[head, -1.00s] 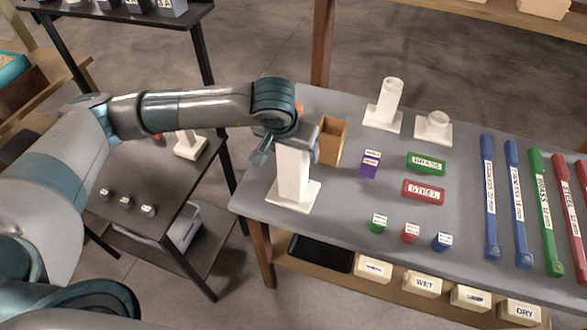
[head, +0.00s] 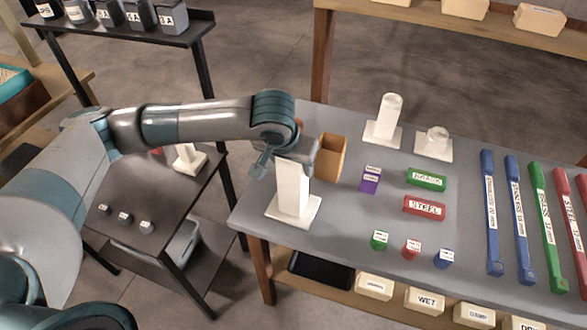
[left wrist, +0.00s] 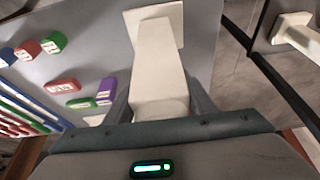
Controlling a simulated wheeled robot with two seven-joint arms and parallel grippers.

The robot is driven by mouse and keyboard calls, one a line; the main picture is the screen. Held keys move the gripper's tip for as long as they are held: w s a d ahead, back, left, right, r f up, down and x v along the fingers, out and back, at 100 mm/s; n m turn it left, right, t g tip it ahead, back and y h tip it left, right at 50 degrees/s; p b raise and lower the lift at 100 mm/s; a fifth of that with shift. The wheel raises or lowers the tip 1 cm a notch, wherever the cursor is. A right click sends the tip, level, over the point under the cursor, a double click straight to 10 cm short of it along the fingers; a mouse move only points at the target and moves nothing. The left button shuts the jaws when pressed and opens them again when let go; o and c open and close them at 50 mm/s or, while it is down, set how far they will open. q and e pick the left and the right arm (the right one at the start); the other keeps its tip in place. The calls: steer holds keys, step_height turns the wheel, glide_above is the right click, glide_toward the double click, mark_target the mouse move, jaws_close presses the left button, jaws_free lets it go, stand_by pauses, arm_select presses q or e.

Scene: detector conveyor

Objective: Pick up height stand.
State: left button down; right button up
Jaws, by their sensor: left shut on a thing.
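A white height stand (head: 292,190) with a square base and upright post stands at the left end of the grey table, at its near edge. My left gripper (head: 290,160) is shut on the top of its post. In the left wrist view the stand (left wrist: 158,60) runs away from between the two fingers (left wrist: 160,100), with its base at the far end. I cannot tell whether the base touches the table. Two more white stands, one tall (head: 387,120) and one short (head: 434,145), stand at the back of the table. My right gripper is not in view.
An open brown box (head: 331,160) stands close to the right of my left gripper. A purple block (head: 371,180), green (head: 426,179) and red (head: 424,208) blocks, small cubes and coloured bars lie further right. A dark side table (head: 185,215) with another white stand is at left.

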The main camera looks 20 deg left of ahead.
arm_select(q)
steer(key=s+d+r+b, duration=0.6)
steer(key=d+r+b, duration=0.1)
steer(key=d+r, duration=0.2)
steer(key=shift+s+d+r, duration=0.2)
steer(key=shift+d+r, duration=0.2)
steer(key=shift+r, duration=0.35)
stand_by(0.4)
